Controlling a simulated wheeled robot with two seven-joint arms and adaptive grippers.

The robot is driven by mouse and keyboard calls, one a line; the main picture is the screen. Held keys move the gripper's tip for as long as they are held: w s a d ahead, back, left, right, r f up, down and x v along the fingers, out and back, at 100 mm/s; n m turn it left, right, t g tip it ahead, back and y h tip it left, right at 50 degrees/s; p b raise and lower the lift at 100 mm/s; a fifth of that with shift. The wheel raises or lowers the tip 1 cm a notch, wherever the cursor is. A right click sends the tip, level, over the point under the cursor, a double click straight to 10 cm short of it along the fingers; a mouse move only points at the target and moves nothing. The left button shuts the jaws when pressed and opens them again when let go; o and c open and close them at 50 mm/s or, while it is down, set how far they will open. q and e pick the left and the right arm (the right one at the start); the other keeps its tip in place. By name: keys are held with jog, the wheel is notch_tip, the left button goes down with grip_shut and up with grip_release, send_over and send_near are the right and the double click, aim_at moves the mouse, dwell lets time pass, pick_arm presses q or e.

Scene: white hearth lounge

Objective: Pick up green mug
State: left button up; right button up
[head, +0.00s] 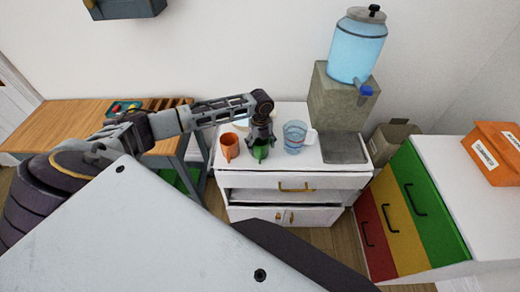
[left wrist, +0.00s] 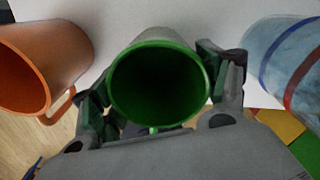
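The green mug (head: 260,153) stands on the white cabinet top, partly hidden under my left gripper (head: 260,138). In the left wrist view the green mug (left wrist: 157,86) is seen from above, empty, with its rim towards the camera. The fingers of my left gripper (left wrist: 155,90) lie on either side of the mug, very near or touching its wall. Whether they press on it cannot be told. My right gripper is not in view.
An orange mug (head: 229,146) stands close on the left and a clear blue-banded mug (head: 295,138) close on the right. A water dispenser (head: 355,50) on a stone block stands behind right. A wooden table (head: 60,120) is at the left, coloured drawers (head: 400,205) at the right.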

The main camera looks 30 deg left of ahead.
pick_arm(q)
jog(key=c, duration=0.7)
jog(key=shift+r, duration=0.15)
jog(key=shift+c, duration=0.2)
notch_tip(320, 180, up, 10)
jog(key=shift+b, duration=0.3)
